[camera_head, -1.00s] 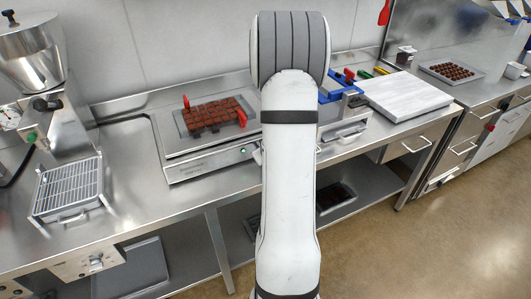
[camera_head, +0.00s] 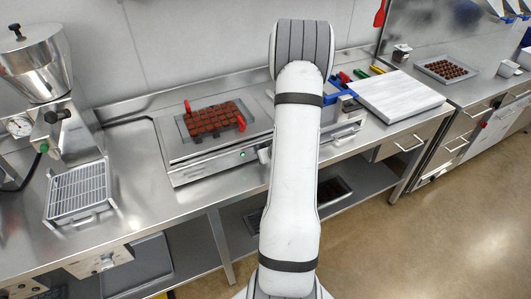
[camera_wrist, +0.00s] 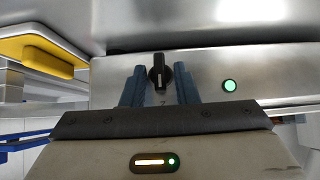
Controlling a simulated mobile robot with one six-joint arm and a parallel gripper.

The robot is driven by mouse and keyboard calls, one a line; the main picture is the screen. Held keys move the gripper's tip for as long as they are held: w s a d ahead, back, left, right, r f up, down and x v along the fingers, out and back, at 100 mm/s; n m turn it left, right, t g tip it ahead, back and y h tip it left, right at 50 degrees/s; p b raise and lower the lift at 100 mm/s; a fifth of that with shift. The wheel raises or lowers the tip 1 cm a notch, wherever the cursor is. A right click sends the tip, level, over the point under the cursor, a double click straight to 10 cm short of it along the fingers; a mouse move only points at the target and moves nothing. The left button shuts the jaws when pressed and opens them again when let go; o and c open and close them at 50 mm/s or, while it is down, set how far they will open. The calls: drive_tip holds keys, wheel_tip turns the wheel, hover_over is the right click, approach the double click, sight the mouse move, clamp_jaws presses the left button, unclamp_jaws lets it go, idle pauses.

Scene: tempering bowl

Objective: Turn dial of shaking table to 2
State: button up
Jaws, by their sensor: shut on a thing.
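The shaking table (camera_head: 203,173) stands on the steel counter, with a dark mould of chocolates (camera_head: 212,119) on top. Its black dial (camera_wrist: 159,76) shows in the wrist view on the steel front panel, with a pale line running down toward the bottom of the picture. A small mark below the dial is too small to read surely. My gripper (camera_wrist: 160,84) has its blue fingers on either side of the dial and is shut on it. In the head view my arm hides the dial and most of my gripper.
A green light (camera_wrist: 229,85) sits right of the dial. In the head view, a steel machine with a wire grid (camera_head: 80,192) stands left. A white board (camera_head: 398,97) lies right, and a tray of chocolates (camera_head: 447,70) sits farther right.

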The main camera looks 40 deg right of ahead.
drive_tip(key=shift+a+f, duration=0.1)
drive_tip(key=o, duration=0.6)
drive_tip(key=shift+o, duration=0.2)
drive_tip(key=shift+w, duration=0.15)
drive_tip(key=shift+s+r, duration=0.35)
drive_tip(key=shift+s, duration=0.05)
drive_tip(key=v, duration=0.6)
drive_tip(key=shift+s+r, duration=0.25)
drive_tip(key=shift+a, duration=0.1)
